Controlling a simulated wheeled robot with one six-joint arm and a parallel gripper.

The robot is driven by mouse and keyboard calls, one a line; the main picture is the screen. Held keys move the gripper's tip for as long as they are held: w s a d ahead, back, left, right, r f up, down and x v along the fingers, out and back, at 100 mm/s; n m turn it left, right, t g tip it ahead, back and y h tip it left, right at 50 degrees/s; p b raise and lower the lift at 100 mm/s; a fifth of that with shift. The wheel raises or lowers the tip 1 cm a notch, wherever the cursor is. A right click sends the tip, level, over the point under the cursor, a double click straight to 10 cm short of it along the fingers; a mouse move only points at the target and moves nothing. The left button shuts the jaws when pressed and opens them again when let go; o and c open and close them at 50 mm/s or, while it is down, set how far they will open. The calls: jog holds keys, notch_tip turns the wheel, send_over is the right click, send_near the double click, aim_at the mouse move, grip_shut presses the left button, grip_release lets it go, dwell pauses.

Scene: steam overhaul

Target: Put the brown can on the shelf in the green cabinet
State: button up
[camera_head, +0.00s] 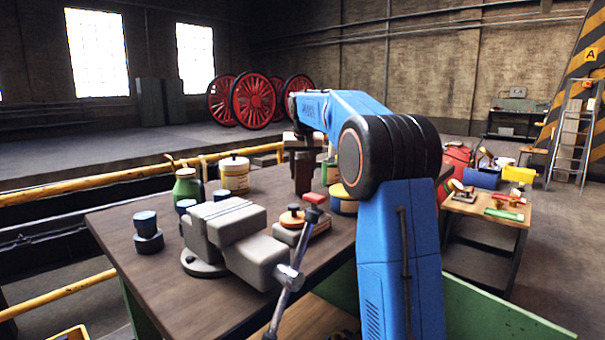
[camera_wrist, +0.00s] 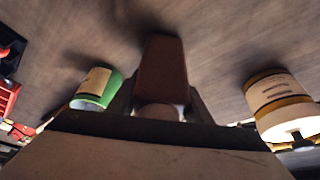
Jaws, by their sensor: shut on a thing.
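The brown can (camera_head: 303,175) is upright over the far part of the dark workbench, below my gripper (camera_head: 303,150). In the wrist view the brown can (camera_wrist: 162,70) stands between the two fingers of my gripper (camera_wrist: 162,100), which are shut on it. I cannot tell whether its base touches the bench top. A green can with a pale label (camera_wrist: 95,88) is beside it in the wrist view. No cabinet with a shelf can be made out clearly. Two dark upright boxes (camera_head: 150,102) stand by the far wall, and I cannot tell what they are.
A grey vise (camera_head: 235,238) fills the bench's near middle. A green jar (camera_head: 187,187), a cream tin (camera_head: 234,175) and dark blue pieces (camera_head: 147,232) stand left. A yellow rail (camera_head: 90,182) runs behind. A tool-covered side table (camera_head: 490,208) stands right.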

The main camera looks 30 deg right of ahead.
jog(key=shift+f, duration=0.25)
jog(key=o, duration=1.4)
